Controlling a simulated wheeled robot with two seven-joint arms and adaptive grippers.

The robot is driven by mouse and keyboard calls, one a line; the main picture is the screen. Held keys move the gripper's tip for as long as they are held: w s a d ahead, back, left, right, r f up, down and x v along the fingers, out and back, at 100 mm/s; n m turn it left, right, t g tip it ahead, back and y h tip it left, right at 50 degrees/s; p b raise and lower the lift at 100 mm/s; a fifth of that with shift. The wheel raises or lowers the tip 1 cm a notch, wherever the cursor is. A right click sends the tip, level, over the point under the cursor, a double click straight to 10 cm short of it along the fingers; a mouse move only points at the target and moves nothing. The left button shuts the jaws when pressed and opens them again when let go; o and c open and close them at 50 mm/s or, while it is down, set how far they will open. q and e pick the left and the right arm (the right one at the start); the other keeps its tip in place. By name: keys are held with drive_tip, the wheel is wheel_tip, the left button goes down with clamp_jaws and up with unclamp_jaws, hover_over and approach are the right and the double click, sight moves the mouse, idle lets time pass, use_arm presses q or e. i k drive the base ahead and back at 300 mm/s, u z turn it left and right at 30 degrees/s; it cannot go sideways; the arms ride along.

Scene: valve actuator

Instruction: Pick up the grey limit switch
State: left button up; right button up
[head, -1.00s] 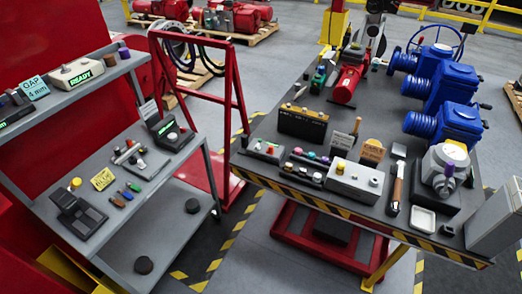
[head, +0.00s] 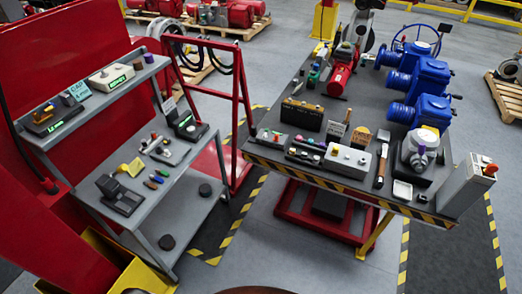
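I cannot pick out the grey limit switch for certain at this size. A small dark grey block (head: 422,199) lies at the front right corner of the workbench (head: 300,165), beside a white tray (head: 402,190). A larger grey housing with a round top and a purple knob (head: 419,150) stands just behind them. A light grey box with round knobs (head: 347,161) sits near the bench's front edge. Neither of my grippers is in view.
Three blue actuators (head: 427,77) stand along the bench's right side. A grey pedestal with a red button (head: 467,187) stands at its right end. A two-level grey cart (head: 190,210) with tools and meters is at left. Floor between cart and bench is partly clear.

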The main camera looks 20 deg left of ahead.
sight(269, 136)
drive_tip(key=k, duration=0.5)
drive_tip(key=u, duration=1.05)
drive_tip(key=i, duration=2.5)
drive_tip(key=z, duration=1.05)
